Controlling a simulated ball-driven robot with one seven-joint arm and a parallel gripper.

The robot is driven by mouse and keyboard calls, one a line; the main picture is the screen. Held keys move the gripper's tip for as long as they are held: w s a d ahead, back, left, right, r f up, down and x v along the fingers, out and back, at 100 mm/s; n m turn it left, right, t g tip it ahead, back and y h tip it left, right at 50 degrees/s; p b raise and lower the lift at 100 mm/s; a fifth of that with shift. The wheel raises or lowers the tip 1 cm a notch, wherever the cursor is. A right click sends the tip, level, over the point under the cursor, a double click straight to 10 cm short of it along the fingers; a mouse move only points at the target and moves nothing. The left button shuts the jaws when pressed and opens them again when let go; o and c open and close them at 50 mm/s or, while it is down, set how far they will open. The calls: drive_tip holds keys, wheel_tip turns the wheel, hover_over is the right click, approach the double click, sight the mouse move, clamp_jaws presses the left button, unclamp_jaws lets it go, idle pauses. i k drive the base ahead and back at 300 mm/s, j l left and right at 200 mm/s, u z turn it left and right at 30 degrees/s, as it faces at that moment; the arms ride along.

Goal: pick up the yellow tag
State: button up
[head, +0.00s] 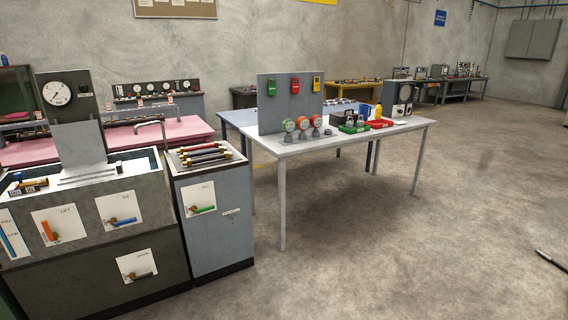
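The yellow tag (316,84) hangs on an upright grey panel (275,105) at the back of a white table (345,144), in the middle of the head view. It is the rightmost of three tags, beside a red tag (295,86) and a green tag (271,88). The yellow tag is small here, and how it is fixed to the panel cannot be told. My gripper is not clearly in view.
Several round-faced gauges, a green tray (353,129) and a red tray (379,124) stand on the table. A grey test bench (90,225) and a cabinet (215,220) stand at left. A dark slim thing (551,260) shows at the right edge. The floor at right is mostly open.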

sight(316, 86)
drive_tip(key=i+j, duration=0.1)
drive_tip(key=i, duration=0.85)
drive_tip(key=i+j, duration=0.15)
drive_tip(key=i, duration=0.75)
drive_tip(key=i+l+z, duration=0.2)
drive_tip(key=i+z, duration=0.2)
drive_tip(key=i, duration=0.2)
drive_tip(key=i+z, duration=0.35)
drive_tip(key=i, duration=0.3)
drive_tip(key=i+j+z, duration=0.1)
drive_tip(key=i+z, duration=0.3)
drive_tip(key=i, duration=0.2)
drive_tip(key=i+l+u, duration=0.1)
drive_tip(key=i+u, duration=0.25)
drive_tip(key=i, duration=0.2)
drive_tip(key=i+l+u, duration=0.35)
drive_tip(key=i, duration=0.15)
drive_tip(key=i+l+u, duration=0.35)
drive_tip(key=i, duration=0.15)
drive_tip(key=j, duration=0.1)
